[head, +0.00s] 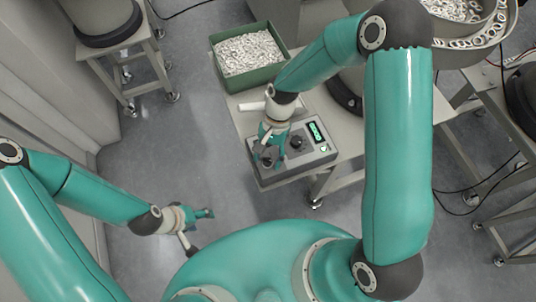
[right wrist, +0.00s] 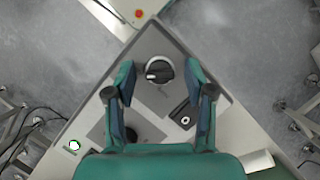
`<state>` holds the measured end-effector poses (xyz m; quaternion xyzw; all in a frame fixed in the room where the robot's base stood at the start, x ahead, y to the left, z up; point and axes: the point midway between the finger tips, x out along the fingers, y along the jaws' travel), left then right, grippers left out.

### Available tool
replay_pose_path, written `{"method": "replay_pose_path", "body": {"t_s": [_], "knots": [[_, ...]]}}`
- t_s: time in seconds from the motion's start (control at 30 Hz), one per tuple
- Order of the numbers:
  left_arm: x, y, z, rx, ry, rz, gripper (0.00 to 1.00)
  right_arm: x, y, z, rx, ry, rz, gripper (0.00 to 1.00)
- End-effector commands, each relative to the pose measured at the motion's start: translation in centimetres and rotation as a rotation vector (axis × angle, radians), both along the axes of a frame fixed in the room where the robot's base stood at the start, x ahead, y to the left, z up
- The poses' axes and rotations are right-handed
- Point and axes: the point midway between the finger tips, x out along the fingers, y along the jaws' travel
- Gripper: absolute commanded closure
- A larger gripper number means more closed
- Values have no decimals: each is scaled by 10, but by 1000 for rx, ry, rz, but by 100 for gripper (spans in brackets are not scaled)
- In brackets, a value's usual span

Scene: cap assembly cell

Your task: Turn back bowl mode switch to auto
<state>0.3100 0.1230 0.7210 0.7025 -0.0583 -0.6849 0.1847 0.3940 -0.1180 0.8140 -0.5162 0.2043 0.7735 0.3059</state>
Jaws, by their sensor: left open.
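The control box (head: 318,158) sits on the front corner of the bench. In the right wrist view, a round black rotary switch (right wrist: 159,70) with a light mark on its left side sits near the box's corner. My right gripper (head: 267,158) is over that corner and hides most of the switch in the head view. In the right wrist view my right gripper (right wrist: 160,78) is open, its fingers on either side of the switch with gaps showing. My left gripper (head: 203,227) is open and empty over the floor, far from the box.
A black knob (head: 297,142), a green-lit display (head: 317,132) and a white button (head: 324,148) share the panel. A rocker switch (right wrist: 184,115) is close to the right finger. A green bin (head: 275,78) of small parts stands behind. Open floor (head: 200,150) lies left.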

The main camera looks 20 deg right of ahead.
Motion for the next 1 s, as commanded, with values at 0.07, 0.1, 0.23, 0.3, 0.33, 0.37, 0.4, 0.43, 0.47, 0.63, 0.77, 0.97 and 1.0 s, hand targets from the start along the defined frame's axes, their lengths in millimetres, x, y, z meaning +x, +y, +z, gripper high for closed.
{"method": "replay_pose_path", "body": {"t_s": [0.07, 0.1, 0.23, 0.3, 0.33, 0.37, 0.4, 0.43, 0.47, 0.63, 0.77, 0.97, 1.0], "knots": [[0, 0, 0, 0, 0, 0, 38, 0, 0, 0, 0, 0, 0, 63], [0, 0, 0, 0, 0, 0, 38, 0, 0, 0, 0, 0, 0, 69], [0, 0, 0, 0, 0, 0, 38, 0, 0, 0, 0, 0, 0, 91], [0, 0, 0, 0, 0, 0, 38, 0, 0, 0, 0, 0, 0, 100], [0, 0, 0, 0, 0, 0, 38, 0, 0, 0, 0, 0, 0, 100], [0, 0, 0, 0, 0, 0, 38, 0, 0, 0, 0, 0, 0, 100], [0, 0, 0, 0, 0, 0, 38, 0, 0, 0, 0, 0, 1, 100], [0, 0, 0, 0, 0, 0, 38, 0, 0, 0, 1, -1, 2, 100], [0, 0, 0, 0, 0, 0, 38, 0, 0, 0, 0, -1, 4, 100], [0, 0, -3, 0, 0, 0, 38, 1, 0, 0, 0, -2, 34, 100], [0, 0, -6, 0, 0, 0, 38, 1, 1, -1, -1, -2, 86, 100], [0, 0, -14, 0, 0, 0, 38, 2, 1, -1, -1, -3, 219, 100], [0, 0, -16, 0, 0, 0, 38, 3, 2, -2, -1, -4, 253, 100]]}}
